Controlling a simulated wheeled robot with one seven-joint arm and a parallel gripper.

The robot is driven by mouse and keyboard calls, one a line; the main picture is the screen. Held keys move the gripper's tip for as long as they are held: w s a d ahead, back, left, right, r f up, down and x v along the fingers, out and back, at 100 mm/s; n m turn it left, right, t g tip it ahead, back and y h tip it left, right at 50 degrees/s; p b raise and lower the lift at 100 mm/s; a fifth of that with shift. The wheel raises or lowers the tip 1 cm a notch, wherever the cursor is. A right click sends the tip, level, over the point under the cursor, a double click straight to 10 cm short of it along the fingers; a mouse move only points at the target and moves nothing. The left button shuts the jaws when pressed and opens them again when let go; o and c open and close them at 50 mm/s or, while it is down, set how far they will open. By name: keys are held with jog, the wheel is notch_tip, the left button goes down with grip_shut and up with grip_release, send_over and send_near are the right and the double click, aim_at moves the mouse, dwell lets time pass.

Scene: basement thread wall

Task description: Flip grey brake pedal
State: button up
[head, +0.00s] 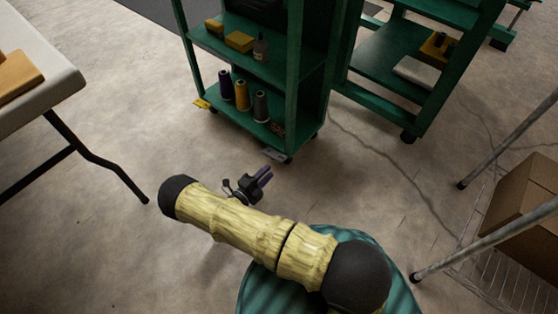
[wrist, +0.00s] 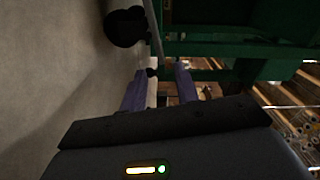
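A small grey tab (head: 274,155), apparently the grey brake pedal, sticks out low at the front corner of the green thread shelf (head: 292,75), by a caster. In the wrist view, a thin grey edge (wrist: 153,30) beside a dark caster (wrist: 125,27) may be the same pedal seen edge-on; I cannot be sure. My gripper (head: 265,173) has purple fingers and is just in front of that corner, seemingly apart from the tab. In the wrist view my gripper (wrist: 160,70) shows its two fingers spread apart, with nothing clearly held between them.
A yellow tab (head: 201,103) is at the shelf's left corner. Thread cones (head: 242,95) stand on its bottom shelf. A second green rack (head: 400,75) is behind right. A white table (head: 60,85) is left; metal legs and a cardboard box (head: 520,205) are right. Open concrete floor lies between.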

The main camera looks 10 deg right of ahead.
aim_at(279, 160)
jog(key=x, duration=0.7)
jog(key=shift+w+d, duration=0.15)
jog(key=shift+d, duration=0.05)
